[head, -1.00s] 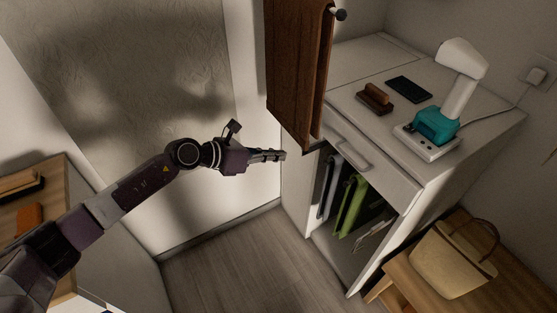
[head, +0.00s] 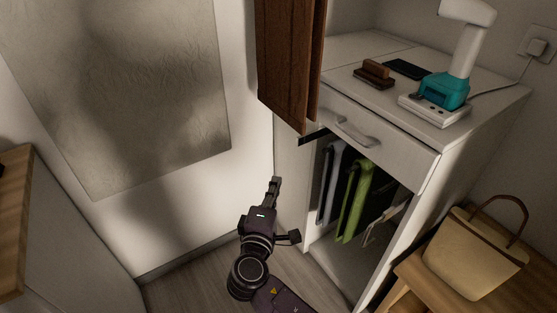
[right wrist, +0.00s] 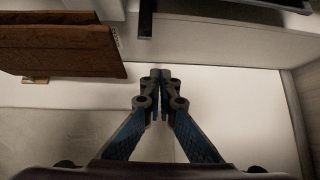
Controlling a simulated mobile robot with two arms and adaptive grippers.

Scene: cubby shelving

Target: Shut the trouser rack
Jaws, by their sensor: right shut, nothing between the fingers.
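The trouser rack seems to be the set of hanging pieces in the open bay under the cabinet drawer. A green piece (head: 354,207) and a grey piece (head: 328,187) hang there. A dark bar (head: 314,137) sticks out at the bay's upper left front; a dark bar also shows at the top of the right wrist view (right wrist: 146,20). How the bar joins the hanging pieces is hidden. My right gripper (head: 277,180) is shut and empty, left of the cabinet front and apart from it. Its closed fingertips show in the right wrist view (right wrist: 159,74). My left gripper is not in view.
A brown panel (head: 284,70) hangs in front of the cabinet's upper left, above my right gripper. The white drawer (head: 385,137) with a handle is above the bay. A wooden bench (head: 425,272) with a beige bag (head: 470,255) stands right. Floor is free below.

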